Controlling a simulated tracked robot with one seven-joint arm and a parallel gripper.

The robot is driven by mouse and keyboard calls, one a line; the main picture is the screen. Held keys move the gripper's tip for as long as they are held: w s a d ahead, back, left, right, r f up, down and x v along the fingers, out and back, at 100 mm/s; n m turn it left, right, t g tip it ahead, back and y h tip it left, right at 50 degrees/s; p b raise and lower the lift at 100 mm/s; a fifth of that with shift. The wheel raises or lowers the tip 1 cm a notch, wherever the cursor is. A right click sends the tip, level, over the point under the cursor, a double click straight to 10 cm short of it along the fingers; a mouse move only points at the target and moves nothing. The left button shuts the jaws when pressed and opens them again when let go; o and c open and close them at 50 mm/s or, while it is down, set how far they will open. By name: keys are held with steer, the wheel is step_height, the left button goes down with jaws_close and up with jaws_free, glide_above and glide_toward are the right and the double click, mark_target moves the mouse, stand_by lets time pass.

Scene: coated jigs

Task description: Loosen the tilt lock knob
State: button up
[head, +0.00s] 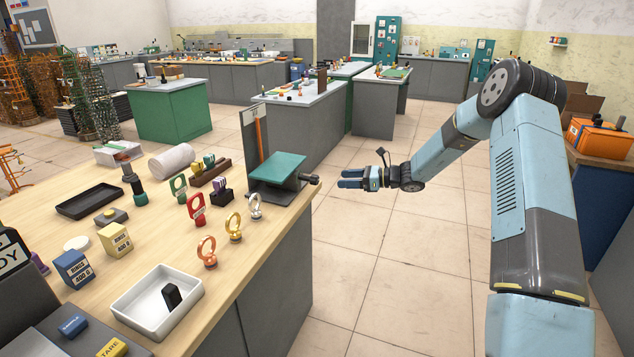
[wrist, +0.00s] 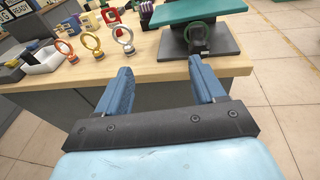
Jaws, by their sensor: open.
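The tilt stand has a teal top plate (head: 277,167) over a dark grey base (head: 262,194) at the table's right edge. The black tilt lock knob (head: 314,179) sticks out from its right side, past the table edge. In the wrist view the teal plate (wrist: 196,13) is at top right, and the dark knob (wrist: 197,42) shows below it, beside a green curved part. My gripper (head: 342,178) is open and empty, pointing at the knob from the right with a small gap. Its two blue fingers (wrist: 160,76) are apart; the knob lies beyond them, nearer the right finger.
Gold, silver and copper ring bolts (head: 234,227) stand left of the stand. A white tray (head: 150,318) with a black piece sits at the table's front. An upright grey panel with an orange strip (head: 259,136) rises behind the stand. The floor right of the table is clear.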

mark_target(318, 180)
steer(key=w+d+f+m+t+y, duration=0.1)
steer(key=w+d+f+m+t, duration=0.1)
steer(key=w+f+m+t, duration=0.25)
steer(key=shift+g, duration=0.85)
steer(key=x, duration=0.4)
steer(key=f+x, duration=0.1)
steer(key=x, duration=0.9)
steer(key=shift+w+a+f, duration=0.1)
steer(key=shift+f, duration=0.15)
steer(key=shift+c, duration=0.4)
